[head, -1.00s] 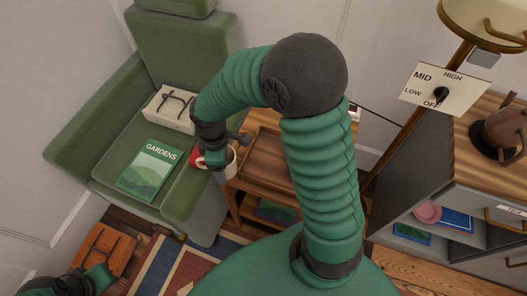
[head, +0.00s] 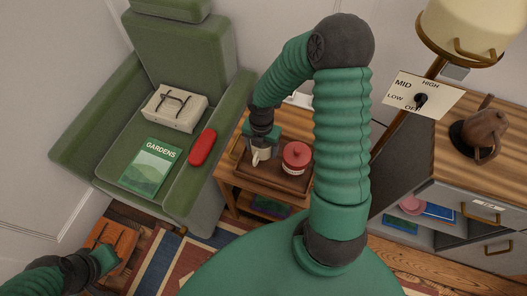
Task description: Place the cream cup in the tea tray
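The cream cup (head: 261,156) is in the head view, at the left part of the wooden tea tray (head: 268,180). My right gripper (head: 262,141) points down from above and appears shut on the cup, hiding its upper part. The cup is over or on the tray floor; I cannot tell whether its base touches. A red-lidded jar (head: 296,157) stands in the tray to the right of the cup. My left gripper (head: 106,261) is low at the left, away from the tray; its fingers are too unclear to read.
A green armchair (head: 150,110) at the left holds a cream box (head: 173,108), a gardens book (head: 152,166) and a red case (head: 202,147) on its arm. A cabinet (head: 455,175) with a brown jug (head: 482,133) and a lamp (head: 465,35) stand at the right.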

